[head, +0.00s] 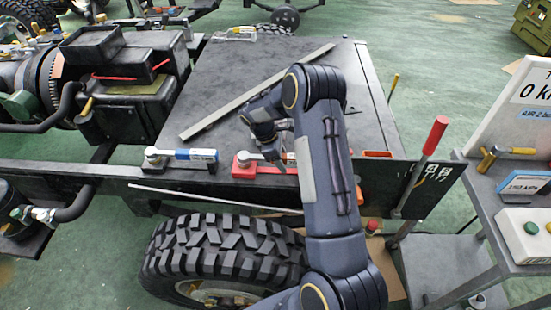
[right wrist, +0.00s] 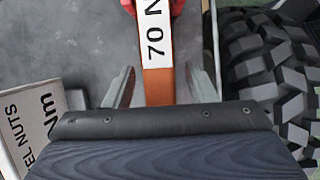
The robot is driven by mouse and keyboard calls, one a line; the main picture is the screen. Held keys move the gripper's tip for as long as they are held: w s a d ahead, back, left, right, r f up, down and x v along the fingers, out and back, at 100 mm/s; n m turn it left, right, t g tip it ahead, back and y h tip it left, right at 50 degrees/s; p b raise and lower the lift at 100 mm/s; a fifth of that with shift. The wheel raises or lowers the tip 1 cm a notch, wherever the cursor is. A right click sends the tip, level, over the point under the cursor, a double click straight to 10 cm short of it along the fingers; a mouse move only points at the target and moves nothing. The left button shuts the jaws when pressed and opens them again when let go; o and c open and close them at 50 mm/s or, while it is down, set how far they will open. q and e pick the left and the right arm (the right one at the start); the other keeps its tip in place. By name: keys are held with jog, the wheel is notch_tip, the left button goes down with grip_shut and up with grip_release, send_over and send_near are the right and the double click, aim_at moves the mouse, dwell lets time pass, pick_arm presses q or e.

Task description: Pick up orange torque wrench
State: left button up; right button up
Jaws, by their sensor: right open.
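An orange bar (right wrist: 159,90) with a white label reading "70 N" lies between my right fingers in the right wrist view, with red parts beside its upper end. In the head view a red-orange tool (head: 245,171) with a grey round head lies near the front edge of the dark chassis plate. My right gripper (head: 275,158) points down over its handle and hides part of it. In the right wrist view my right gripper (right wrist: 158,90) is open, one finger on each side of the bar. Contact cannot be told. My left gripper is out of view.
A blue-handled wrench (head: 185,154) lies to the left. A long grey bar (head: 240,100) crosses the plate behind. A treaded tyre (head: 222,250) stands in front. An orange piece (head: 377,154) shows right of my arm. A red-handled lever (head: 436,135) rises near a grey cart (head: 482,178).

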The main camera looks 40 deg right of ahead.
grip_shut()
jog(key=shift+r, duration=0.1)
dwell(0.3)
